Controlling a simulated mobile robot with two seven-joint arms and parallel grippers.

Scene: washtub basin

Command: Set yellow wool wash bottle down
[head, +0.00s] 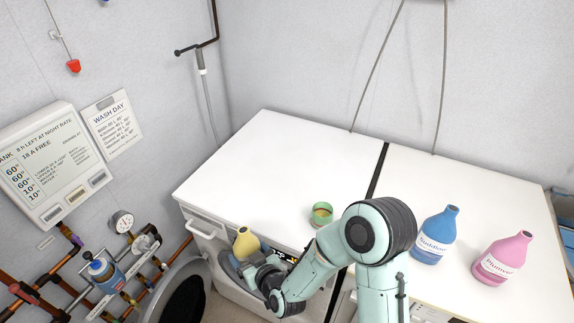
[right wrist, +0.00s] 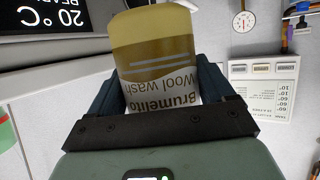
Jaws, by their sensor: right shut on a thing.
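The yellow wool wash bottle (head: 246,241) is in my right gripper (head: 252,262), at the front edge of the left white machine top in the head view. My left gripper is not in view.
A green cup (head: 321,212) with yellow contents stands near the front of the left white top (head: 270,165), which is otherwise clear. A blue bottle (head: 433,243) and a pink bottle (head: 497,262) stand on the right top (head: 450,180). A round door (head: 183,298) hangs open below left.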

